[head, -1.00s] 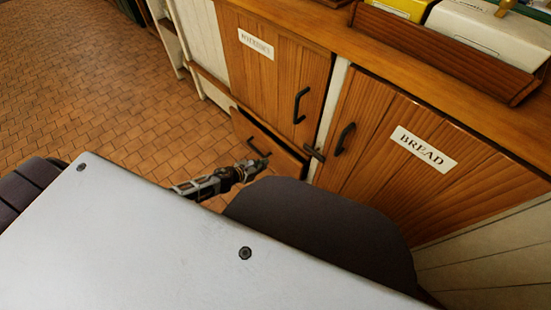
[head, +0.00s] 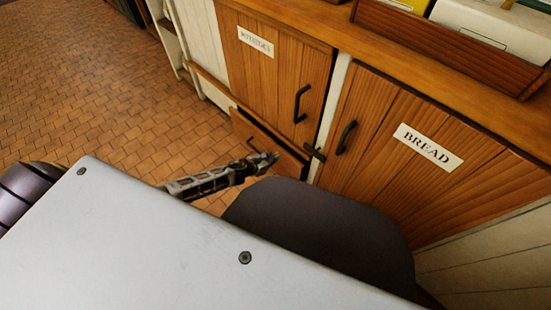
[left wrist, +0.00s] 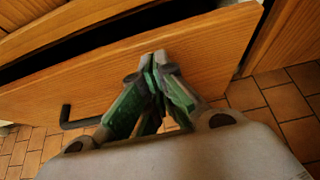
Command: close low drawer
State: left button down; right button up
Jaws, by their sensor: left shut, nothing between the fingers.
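The low drawer (head: 246,128) is a wooden front beneath the left cupboard door and stands partly open. In the left wrist view the drawer front (left wrist: 205,55) fills the middle, with a dark gap behind its top edge and a dark handle (left wrist: 68,118) at its left. My left gripper (head: 272,158) is shut and empty, with its fingertips at the right part of the drawer front. In the left wrist view the closed fingertips (left wrist: 154,60) overlap the front; I cannot tell whether they touch it. My right gripper is not in view.
The left cupboard door (head: 275,75) and the BREAD door (head: 400,150) are shut above and right of the drawer. A wooden counter (head: 420,58) with a wooden tray (head: 450,45) runs above. Free tiled floor (head: 80,80) lies to the left.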

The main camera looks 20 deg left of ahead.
pick_arm(q)
jog(key=shift+w+d, duration=0.25)
jog(key=shift+w, duration=0.3)
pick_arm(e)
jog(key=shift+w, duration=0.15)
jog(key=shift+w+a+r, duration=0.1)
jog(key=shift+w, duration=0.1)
pick_arm(q)
jog(key=shift+w, duration=0.15)
